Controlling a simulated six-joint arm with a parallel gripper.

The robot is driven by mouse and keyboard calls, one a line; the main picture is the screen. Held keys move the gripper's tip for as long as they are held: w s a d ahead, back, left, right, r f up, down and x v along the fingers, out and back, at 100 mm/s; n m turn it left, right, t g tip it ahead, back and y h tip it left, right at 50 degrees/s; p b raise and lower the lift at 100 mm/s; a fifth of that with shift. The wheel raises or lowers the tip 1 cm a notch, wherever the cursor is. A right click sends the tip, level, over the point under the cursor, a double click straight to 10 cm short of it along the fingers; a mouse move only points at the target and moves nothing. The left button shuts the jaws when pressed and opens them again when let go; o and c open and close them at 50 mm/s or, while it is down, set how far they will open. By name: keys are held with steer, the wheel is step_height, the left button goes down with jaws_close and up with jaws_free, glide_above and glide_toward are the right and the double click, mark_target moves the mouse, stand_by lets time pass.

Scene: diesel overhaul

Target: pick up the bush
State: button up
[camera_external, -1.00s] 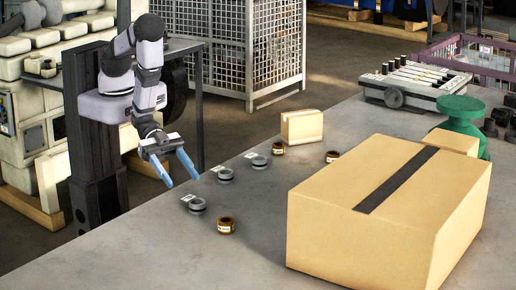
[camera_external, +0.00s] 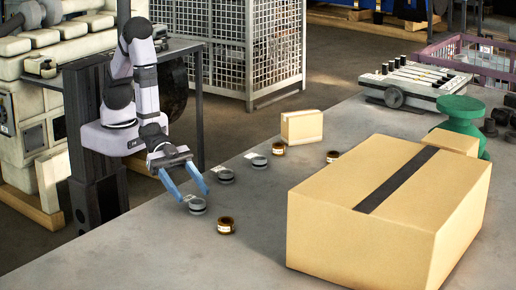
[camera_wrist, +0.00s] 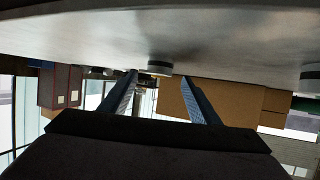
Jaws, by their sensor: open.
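Small ring-shaped parts stand on the grey table; I cannot tell which is the bush. Three are brown with pale labels: one at the front (camera_external: 226,226), one further back (camera_external: 278,150) and one right of that (camera_external: 332,157). Three are dark grey: the nearest (camera_external: 197,206), a middle one (camera_external: 225,177) and a far one (camera_external: 259,163). My gripper (camera_external: 194,197) is open and empty, its blue fingers reaching over the table's left edge close to the nearest grey ring. In the wrist view, which looks upside down, a grey ring (camera_wrist: 159,68) shows between the fingertips.
A big cardboard box (camera_external: 365,225) fills the right front of the table (camera_external: 130,262). A small box (camera_external: 302,127) stands behind the rings. A green stand (camera_external: 461,115) and a rack of dark-topped parts (camera_external: 415,77) are further back. The left front of the table is bare.

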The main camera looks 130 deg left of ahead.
mark_target(201, 207)
steer(key=shift+w, duration=0.15)
steer(key=shift+w+d+f+p, duration=0.2)
steer(key=shift+w+d+p, duration=0.1)
steer(key=shift+w, duration=0.1)
steer(key=shift+p+x, duration=0.65)
steer(key=shift+x, duration=1.4)
steer(key=c, duration=1.1)
